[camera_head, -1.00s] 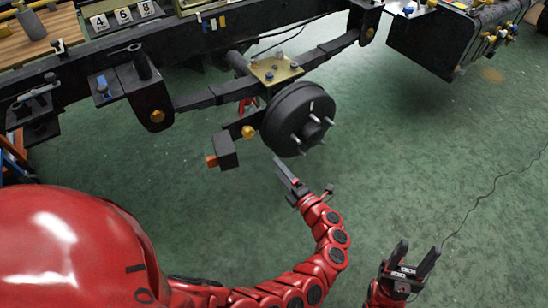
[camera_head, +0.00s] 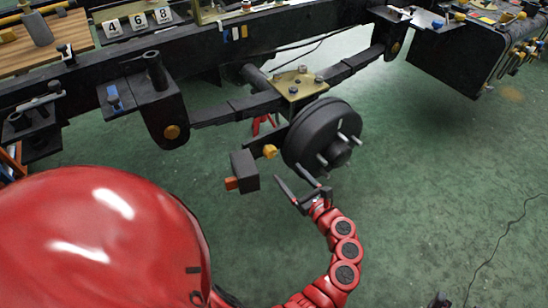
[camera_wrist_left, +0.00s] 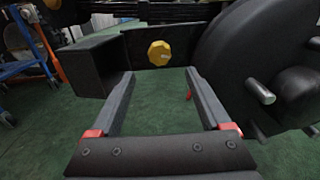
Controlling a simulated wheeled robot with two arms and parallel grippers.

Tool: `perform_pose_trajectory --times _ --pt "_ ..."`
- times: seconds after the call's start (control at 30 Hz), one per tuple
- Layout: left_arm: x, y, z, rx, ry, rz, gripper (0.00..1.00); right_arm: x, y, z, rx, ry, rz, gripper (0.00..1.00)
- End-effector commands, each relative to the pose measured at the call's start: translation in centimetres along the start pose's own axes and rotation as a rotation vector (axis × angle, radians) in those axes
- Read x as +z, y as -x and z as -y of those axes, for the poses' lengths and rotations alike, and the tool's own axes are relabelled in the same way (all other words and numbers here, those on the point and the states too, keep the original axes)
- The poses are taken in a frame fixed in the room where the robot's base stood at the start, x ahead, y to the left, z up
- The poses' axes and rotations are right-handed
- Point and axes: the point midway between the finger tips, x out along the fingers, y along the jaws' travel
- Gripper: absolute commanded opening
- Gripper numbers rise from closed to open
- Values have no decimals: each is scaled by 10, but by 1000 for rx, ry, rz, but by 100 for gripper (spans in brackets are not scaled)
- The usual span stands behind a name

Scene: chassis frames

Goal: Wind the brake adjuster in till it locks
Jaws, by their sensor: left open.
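The brake adjuster looks to be the yellow knob (camera_head: 269,151) on a dark arm beside the black brake drum (camera_head: 322,135). In the left wrist view the knob (camera_wrist_left: 160,53) is a faceted yellow disc on a dark plate, just beyond the fingertips. My left gripper (camera_head: 288,166) is open and empty, a little below the knob and drum. In the wrist view its two fingers (camera_wrist_left: 159,73) stand wide apart, with the knob centred between them and no contact seen. Of my right gripper only a dark tip (camera_head: 439,300) shows at the bottom edge.
Wheel studs (camera_head: 349,136) stick out of the drum. The chassis rail (camera_head: 205,52) and leaf spring (camera_head: 240,107) run above. The green floor (camera_head: 430,190) at right is mostly clear.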

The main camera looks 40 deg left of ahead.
Motion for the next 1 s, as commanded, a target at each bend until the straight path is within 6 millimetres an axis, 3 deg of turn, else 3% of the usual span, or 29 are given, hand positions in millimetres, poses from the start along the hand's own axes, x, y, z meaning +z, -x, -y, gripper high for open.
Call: perform_pose_trajectory --times 0.2,0.4,0.6,0.83,0.87,1.0 --pt "-3 -52 -2 6 -1 2 81 3 10 6 -23 -8 3 50" --pt "-2 -84 0 1 -3 1 81 5 14 10 -37 -13 5 50" --pt "0 -96 0 1 -3 1 81 5 15 11 -43 -16 5 50" --pt "0 -97 0 1 -3 0 81 5 15 11 -43 -16 5 50" --pt "0 -97 0 0 -3 0 79 5 15 11 -43 -16 5 50" --pt "0 -96 0 0 -3 0 54 5 15 11 -43 -16 5 50"
